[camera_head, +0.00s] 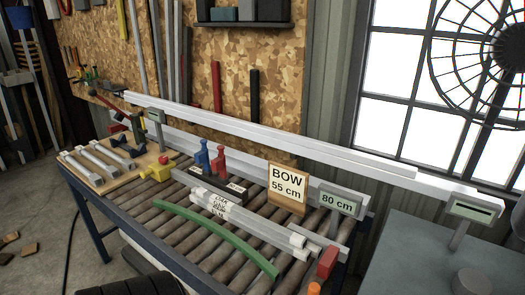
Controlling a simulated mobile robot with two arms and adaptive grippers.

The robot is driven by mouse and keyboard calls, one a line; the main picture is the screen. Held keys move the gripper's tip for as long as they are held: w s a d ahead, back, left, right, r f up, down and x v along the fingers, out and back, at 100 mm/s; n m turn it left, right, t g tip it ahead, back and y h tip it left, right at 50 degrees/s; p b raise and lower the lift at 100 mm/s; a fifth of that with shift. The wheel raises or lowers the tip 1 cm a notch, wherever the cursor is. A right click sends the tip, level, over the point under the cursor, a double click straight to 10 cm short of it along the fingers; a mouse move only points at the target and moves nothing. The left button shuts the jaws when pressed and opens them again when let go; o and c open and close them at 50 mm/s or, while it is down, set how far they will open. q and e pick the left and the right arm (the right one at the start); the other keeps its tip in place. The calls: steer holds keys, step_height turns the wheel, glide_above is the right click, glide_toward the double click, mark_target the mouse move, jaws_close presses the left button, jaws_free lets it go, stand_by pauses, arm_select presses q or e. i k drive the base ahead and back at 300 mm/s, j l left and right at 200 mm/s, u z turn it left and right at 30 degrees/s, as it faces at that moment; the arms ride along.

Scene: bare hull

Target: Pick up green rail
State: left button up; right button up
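The green rail (218,234) is a long, slightly curved strip. It lies along the front of the roller table (170,236), running from the middle left down to the lower right. Nothing holds it and its whole length shows. Just behind it lie white tubes (245,221) with a printed label, apart from the rail for most of its length. Neither of my grippers shows in the head view.
A sign reading "BOW 55 cm" (287,187) and an "80 cm" sign (339,200) stand behind the tubes. A red block (327,262) sits near the rail's right end. A yellow part (157,170) and blue (202,157) and red clamps stand at the back left.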

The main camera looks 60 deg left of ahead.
mark_target(247, 250)
steer(key=j+u, duration=0.1)
steer(key=u, duration=2.05)
steer(key=z, duration=2.3)
steer(key=u, duration=2.3)
steer(key=i+j+u, duration=0.15)
steer(key=u, duration=0.65)
